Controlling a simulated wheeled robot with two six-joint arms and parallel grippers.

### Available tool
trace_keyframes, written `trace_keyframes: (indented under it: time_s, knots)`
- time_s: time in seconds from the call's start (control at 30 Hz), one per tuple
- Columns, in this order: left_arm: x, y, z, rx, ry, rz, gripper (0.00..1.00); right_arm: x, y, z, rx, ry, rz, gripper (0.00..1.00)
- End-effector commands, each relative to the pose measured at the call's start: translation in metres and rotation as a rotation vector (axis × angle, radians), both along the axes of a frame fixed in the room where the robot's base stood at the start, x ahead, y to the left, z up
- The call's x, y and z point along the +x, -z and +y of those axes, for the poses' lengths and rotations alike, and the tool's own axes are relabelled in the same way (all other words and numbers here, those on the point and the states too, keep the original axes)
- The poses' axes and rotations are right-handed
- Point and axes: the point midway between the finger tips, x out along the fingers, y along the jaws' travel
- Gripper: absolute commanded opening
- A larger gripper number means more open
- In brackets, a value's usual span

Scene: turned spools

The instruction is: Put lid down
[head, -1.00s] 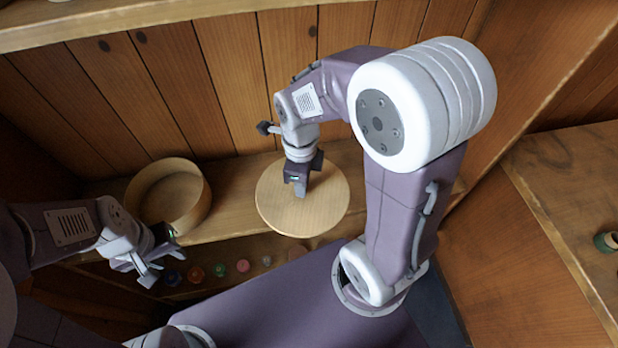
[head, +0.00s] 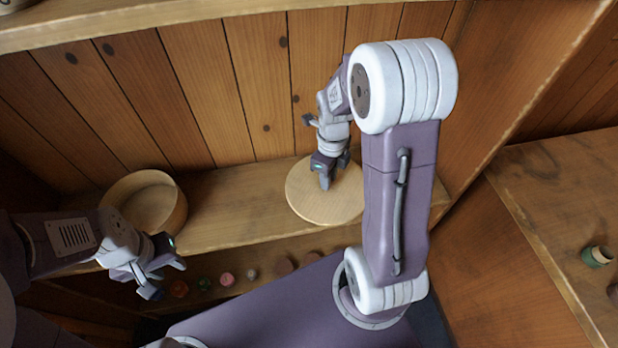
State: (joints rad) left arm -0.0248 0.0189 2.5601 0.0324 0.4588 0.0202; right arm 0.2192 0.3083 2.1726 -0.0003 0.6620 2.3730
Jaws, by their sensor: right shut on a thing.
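The lid (head: 308,205) is a flat round disc of pale wood, at the middle of the wooden shelf in the head view. My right gripper (head: 326,184) is over the lid and shut on it at its top; the exact grip point is partly hidden by the gripper. I cannot tell whether the lid touches the shelf. A round, open wooden box (head: 176,214) stands on the shelf to the left. My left gripper (head: 166,277) is open and empty, in front of the box.
The shelf (head: 235,205) is bare between box and lid. Several small coloured spools (head: 227,279) sit on a lower level in front. A wooden plank wall (head: 240,90) closes the back. A side surface at right holds a green-ended spool (head: 598,256).

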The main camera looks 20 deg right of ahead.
Motion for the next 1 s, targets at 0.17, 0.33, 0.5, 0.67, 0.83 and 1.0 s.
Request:
trace_keyframes:
  time_s: [0.17, 0.33, 0.5, 0.67, 0.83, 1.0]
  knots:
    - [0.0, -0.002, 0.0, 0.0, 0.0, 0.0, 0.36, 0.044, 0.027, -0.001, 0.0, -0.001, 0.001, 0.0]
    - [0.0, -0.003, 0.0, 0.0, 0.0, 0.0, 0.36, 0.062, 0.036, -0.001, 0.0, -0.001, -0.001, 0.0]
    - [0.0, -0.001, 0.0, 0.0, 0.0, 0.0, 0.36, 0.062, 0.048, -0.001, 0.001, 0.0, 0.003, 0.0]
    - [0.0, -0.001, 0.0, 0.0, 0.0, 0.0, 0.36, 0.061, 0.074, -0.001, 0.0, 0.0, 0.001, 0.0]
    - [0.0, -0.001, 0.0, 0.0, 0.0, 0.0, 0.36, 0.062, 0.077, -0.001, 0.0, 0.0, -0.001, 0.0]
    - [0.0, 0.001, 0.0, 0.0, 0.0, 0.0, 0.36, 0.062, 0.079, -0.001, 0.0, 0.0, -0.001, 0.0]
